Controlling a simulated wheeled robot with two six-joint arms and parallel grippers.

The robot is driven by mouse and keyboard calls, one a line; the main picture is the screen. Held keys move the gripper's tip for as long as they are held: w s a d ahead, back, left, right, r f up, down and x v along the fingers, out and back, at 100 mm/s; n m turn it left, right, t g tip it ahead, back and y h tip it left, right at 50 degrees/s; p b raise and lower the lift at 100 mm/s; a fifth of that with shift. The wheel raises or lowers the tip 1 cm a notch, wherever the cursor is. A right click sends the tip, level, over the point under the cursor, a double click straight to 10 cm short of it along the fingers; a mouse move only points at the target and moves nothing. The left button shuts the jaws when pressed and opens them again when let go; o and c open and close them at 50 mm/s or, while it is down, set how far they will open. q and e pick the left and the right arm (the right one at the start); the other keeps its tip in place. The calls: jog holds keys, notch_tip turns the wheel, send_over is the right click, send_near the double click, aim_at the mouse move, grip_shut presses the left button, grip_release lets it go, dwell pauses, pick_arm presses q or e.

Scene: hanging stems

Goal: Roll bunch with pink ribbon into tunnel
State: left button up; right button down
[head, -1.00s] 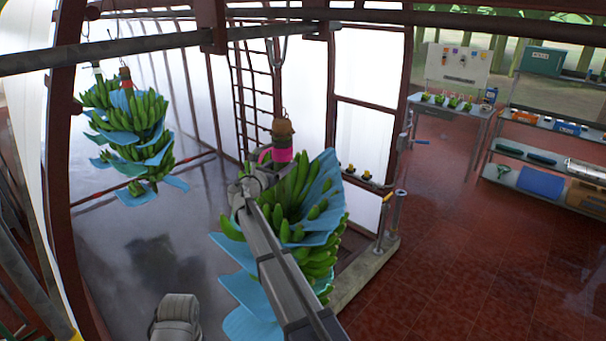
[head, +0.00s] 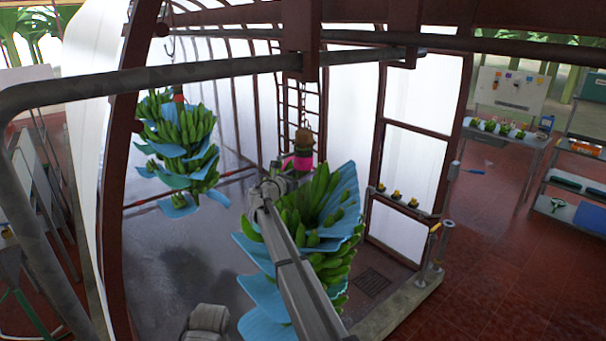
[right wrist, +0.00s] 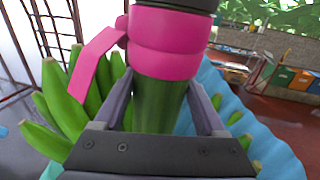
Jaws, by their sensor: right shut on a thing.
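The bunch with the pink ribbon (head: 298,163) hangs from a hook under the overhead rail, mid-picture in the head view. It has green bananas and blue sheets between its layers. My right gripper (head: 284,178) is shut on its stem just below the ribbon. In the right wrist view the two fingers stand either side of the green stem (right wrist: 158,108), under the pink ribbon (right wrist: 165,42). The tunnel, with a dark red frame (head: 378,150) and pale translucent walls, stands behind and around the bunch.
Another hanging bunch (head: 182,140) with a red ribbon is at the left. The grey overhead rail (head: 200,73) crosses the top. A ladder (head: 300,100) stands behind.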

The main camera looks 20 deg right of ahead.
jog(key=shift+s+d, duration=0.1)
jog(key=shift+d, duration=0.1)
jog(key=shift+c, duration=1.6)
grip_release()
jog(key=o, duration=0.3)
jog(key=shift+w+f, duration=0.1)
jog(key=shift+w, duration=0.1)
jog(key=shift+s, duration=0.1)
jog(key=v, duration=0.8)
jog(key=shift+d, duration=0.1)
jog(key=shift+f, duration=0.1)
